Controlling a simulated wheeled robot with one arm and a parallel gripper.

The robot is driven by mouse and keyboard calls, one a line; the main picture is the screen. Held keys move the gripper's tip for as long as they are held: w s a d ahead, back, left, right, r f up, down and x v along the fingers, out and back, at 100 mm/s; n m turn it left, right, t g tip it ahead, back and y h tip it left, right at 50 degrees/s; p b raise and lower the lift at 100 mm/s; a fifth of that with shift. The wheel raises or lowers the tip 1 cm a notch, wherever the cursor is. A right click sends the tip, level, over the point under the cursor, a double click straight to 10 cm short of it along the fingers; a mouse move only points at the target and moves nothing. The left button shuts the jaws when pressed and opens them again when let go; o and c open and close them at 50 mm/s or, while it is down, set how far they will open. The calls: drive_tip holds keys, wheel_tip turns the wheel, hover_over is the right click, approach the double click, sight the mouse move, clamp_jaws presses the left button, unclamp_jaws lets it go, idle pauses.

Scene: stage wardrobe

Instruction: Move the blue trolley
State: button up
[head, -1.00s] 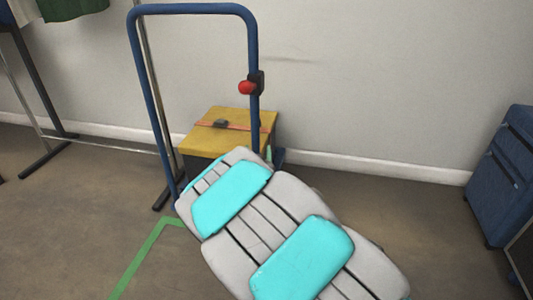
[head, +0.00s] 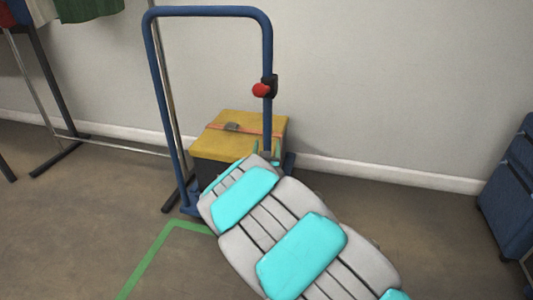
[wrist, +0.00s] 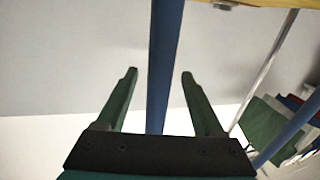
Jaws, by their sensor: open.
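The blue trolley (head: 158,85) stands by the wall, with a tall looped handle of blue tube. A box with a yellow lid (head: 230,140) and an orange strap rides on it. A red knob (head: 261,90) in a black clamp sits on the handle's right upright. My gripper (wrist: 159,74) is open in the wrist view, with a blue tube (wrist: 166,50) of the handle between its two green fingers. Gaps show on both sides of the tube. In the head view my arm hides the trolley's lower front and most of the gripper.
Green tape (head: 150,255) marks a corner on the floor left of my arm. A clothes rack (head: 48,95) with hanging garments stands at the left. A blue case (head: 512,180) stands at the far right. The white wall (head: 390,90) is close behind the trolley.

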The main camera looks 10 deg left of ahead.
drive_tip(key=shift+w+a, duration=0.2)
drive_tip(key=shift+w, duration=1.65)
clamp_jaws()
